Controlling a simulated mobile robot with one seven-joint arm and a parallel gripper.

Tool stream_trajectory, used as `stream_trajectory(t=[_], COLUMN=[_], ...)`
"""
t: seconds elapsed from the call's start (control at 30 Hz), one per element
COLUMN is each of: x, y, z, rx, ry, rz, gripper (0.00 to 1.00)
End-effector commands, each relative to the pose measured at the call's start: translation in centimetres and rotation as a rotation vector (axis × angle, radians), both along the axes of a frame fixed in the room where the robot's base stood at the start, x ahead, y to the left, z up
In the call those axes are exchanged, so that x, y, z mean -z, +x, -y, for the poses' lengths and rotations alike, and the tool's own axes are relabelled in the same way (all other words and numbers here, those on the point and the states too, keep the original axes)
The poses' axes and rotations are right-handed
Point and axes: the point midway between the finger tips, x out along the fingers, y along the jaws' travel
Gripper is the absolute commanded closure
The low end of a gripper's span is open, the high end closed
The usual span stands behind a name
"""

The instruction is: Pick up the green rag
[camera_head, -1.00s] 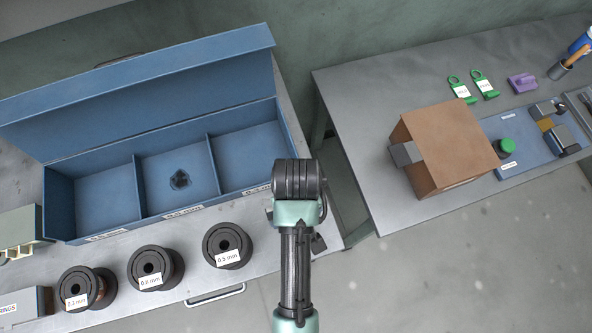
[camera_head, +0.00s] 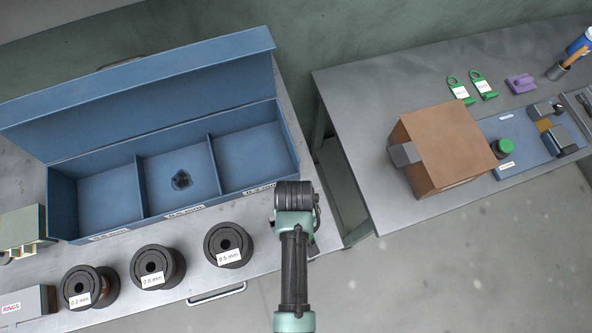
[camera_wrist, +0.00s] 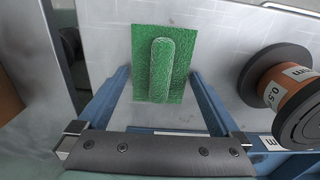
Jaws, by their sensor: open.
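The green rag (camera_wrist: 144,88) lies flat on the pale grey bench top in the wrist view, a rectangle with a rounded raised fold down its middle. My gripper (camera_wrist: 159,76) is open, its two blue fingers apart on either side of the rag in that view. Nothing is held between them, and I cannot tell how far the rag lies beyond the tips. In the head view the rag is not visible, and my arm's end stands over the bench's right end with the fingers hidden.
A black-flanged copper spool (camera_wrist: 284,85) stands right of the rag in the wrist view. In the head view, several spools, one marked 0.5 mm (camera_head: 228,245), line the bench before an open blue box (camera_head: 60,210). A second bench (camera_head: 350,95) holds a brown box (camera_head: 445,145).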

Motion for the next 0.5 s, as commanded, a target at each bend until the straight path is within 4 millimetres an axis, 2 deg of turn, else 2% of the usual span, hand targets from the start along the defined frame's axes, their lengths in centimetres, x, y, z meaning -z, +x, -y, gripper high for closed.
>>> stream_trajectory(t=[0.07, 0.4, 0.43, 0.5], x=[-0.02, -0.05, -0.06, -0.06], y=[0.01, 0.01, 0.02, 0.03], z=[0.01, 0.01, 0.00, 0.01], rx=[0.000, 0.000, 0.000, 0.000], ry=[0.000, 0.000, 0.000, 0.000], rz=[0.000, 0.000, 0.000, 0.000], gripper=[0.04, 0.65, 0.68, 0.68])
